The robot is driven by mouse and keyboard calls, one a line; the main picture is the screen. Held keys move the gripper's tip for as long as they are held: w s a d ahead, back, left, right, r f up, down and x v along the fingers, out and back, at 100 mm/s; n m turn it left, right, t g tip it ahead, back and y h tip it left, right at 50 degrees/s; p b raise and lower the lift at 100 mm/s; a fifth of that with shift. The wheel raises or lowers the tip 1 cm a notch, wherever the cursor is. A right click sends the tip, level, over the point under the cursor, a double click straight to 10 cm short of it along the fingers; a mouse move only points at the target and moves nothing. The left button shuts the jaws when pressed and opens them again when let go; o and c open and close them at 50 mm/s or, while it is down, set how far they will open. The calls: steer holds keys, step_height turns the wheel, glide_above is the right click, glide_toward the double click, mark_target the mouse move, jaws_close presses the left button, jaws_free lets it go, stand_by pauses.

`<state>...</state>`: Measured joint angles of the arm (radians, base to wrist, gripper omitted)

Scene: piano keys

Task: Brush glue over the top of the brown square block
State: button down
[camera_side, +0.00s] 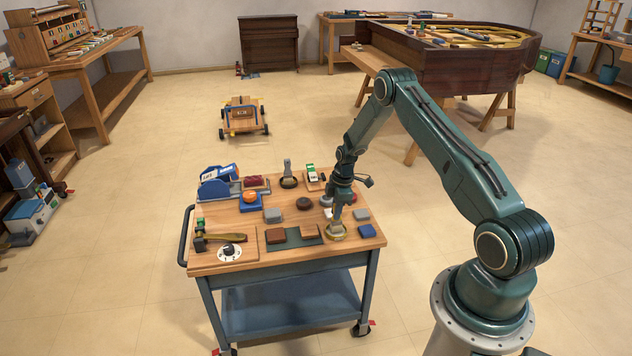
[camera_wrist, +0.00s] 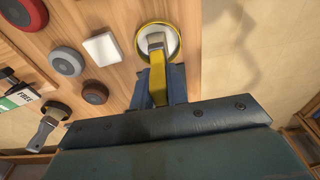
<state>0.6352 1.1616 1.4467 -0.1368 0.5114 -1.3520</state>
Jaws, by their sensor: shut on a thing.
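My gripper (camera_side: 338,207) is above the right side of the cart top, shut on a yellow-handled brush (camera_wrist: 158,86). The brush points down into a round yellow-rimmed dish (camera_side: 337,238) with pale contents. In the wrist view the brush's metal collar (camera_wrist: 156,41) lies over the dish (camera_wrist: 175,32); whether the bristles touch the contents is unclear. Two brown blocks, one reddish brown (camera_side: 275,237) and one darker (camera_side: 308,231), lie on a green mat (camera_side: 292,238) left of the dish. Their tops look bare. Neither block shows clearly in the wrist view.
A grey block (camera_side: 272,215) and dark disc (camera_side: 304,203) lie behind the mat. Another brush (camera_side: 288,168) stands behind.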

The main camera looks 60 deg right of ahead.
steer(key=shift+f, duration=0.55)
stand_by(1.6)
steer(key=shift+r, duration=3.6)
steer(key=shift+w+a+r, duration=0.15)
steer(key=shift+a, duration=0.25)
steer(key=s+a+r+m, duration=0.1)
steer(key=a+r+m, duration=0.2)
steer(key=a, duration=0.6)
steer(key=s+a+r+m, duration=0.2)
steer(key=a+r+m, duration=0.1)
steer(key=a, duration=0.7)
steer(key=s+a+r+m+h, duration=0.1)
steer(key=s+a+r+m, duration=0.1)
steer(key=a+r, duration=0.3)
steer(key=a+m, duration=0.1)
steer(key=a, duration=0.3)
steer(key=shift+a, duration=0.2)
steer(key=shift+w, duration=0.1)
